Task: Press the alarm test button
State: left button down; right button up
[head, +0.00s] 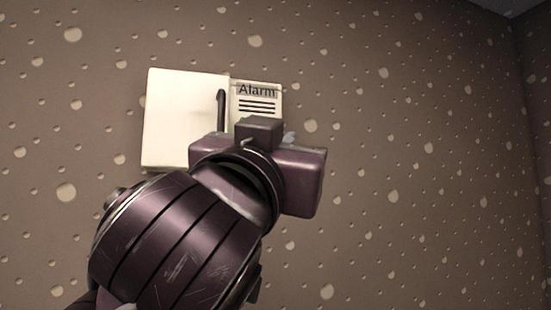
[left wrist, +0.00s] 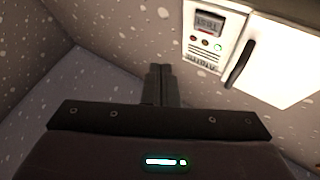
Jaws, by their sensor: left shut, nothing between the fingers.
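The alarm panel (head: 270,91) is on the wall, marked "Alarm" above dark slots. My left gripper (head: 300,182) is in front of its lower part and hides its buttons in the head view. In the left wrist view the panel (left wrist: 187,49) is at the upper right, upside down, with a small display (left wrist: 208,22), an orange-red round button or light (left wrist: 205,42) and a green one (left wrist: 218,47). I cannot read which one is the test button. The left fingers (left wrist: 160,70) are shut, empty and apart from the panel in that view. My right gripper is out of view.
A white box or door (head: 180,120) with a black upright handle (head: 221,108) adjoins the panel on its left in the head view. The handle stands out from it. The speckled brown wall (head: 410,150) is bare to the right.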

pick_arm(q)
jog(key=w+a+r+p, duration=0.1)
jog(key=w+a+p, duration=0.1)
jog(key=w, duration=0.5)
jog(key=shift+a, duration=0.4)
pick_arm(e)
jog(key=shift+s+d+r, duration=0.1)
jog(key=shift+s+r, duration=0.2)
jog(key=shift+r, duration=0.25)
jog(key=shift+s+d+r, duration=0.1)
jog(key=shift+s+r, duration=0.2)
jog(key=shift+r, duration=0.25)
pick_arm(q)
jog(key=shift+r, duration=0.1)
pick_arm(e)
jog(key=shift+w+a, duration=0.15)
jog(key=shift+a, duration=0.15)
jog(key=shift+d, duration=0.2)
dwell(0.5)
pick_arm(q)
jog(key=shift+w+a, duration=0.2)
jog(key=shift+w, duration=0.2)
